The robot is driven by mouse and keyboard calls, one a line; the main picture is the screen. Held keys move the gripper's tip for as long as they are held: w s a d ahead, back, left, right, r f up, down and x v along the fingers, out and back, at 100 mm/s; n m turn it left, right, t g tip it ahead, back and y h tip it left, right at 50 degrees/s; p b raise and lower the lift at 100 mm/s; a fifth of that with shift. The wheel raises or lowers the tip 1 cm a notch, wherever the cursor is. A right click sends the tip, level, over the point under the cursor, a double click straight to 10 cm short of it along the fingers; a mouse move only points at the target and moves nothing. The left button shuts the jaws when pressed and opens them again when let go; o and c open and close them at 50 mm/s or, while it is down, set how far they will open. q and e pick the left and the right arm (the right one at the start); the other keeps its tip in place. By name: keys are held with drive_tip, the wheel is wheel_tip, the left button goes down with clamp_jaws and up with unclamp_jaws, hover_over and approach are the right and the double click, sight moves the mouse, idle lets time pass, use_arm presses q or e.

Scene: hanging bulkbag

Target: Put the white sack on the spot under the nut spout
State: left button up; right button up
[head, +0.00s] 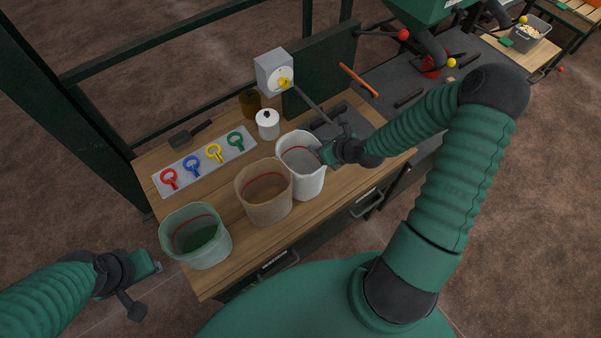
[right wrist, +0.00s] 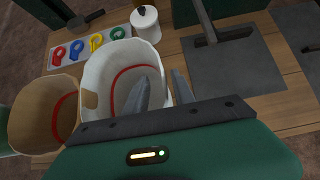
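The white sack (head: 306,181) stands upright and open-topped on the wooden bench, at the right end of a row of three sacks. It also shows in the right wrist view (right wrist: 97,88), with a red line inside. My right gripper (head: 325,153) is at the sack's right rim. In the right wrist view its two fingers (right wrist: 163,85) are apart, one over the sack's opening and one outside the wall. My left gripper (head: 158,267) is low at the left, away from the sacks; its finger gap is unclear. I cannot tell which spout is for nuts.
A tan sack (head: 262,211) and a pale green sack (head: 212,252) stand to the left. Behind are a tray of coloured rings (head: 204,163), a white canister (head: 267,131) and a dial box (head: 274,72). A green hopper (head: 425,12) stands above the dark bench.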

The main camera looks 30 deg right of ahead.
drive_tip(key=shift+w+d+f, duration=0.25)
drive_tip(key=shift+d+f, duration=0.15)
drive_tip(key=shift+s+a+r, duration=0.1)
drive_tip(key=shift+a+r, duration=0.05)
drive_tip(key=shift+a, duration=0.3)
clamp_jaws()
drive_tip(key=shift+a, duration=0.1)
drive_tip(key=shift+d, duration=0.35)
drive_tip(key=shift+a, duration=0.1)
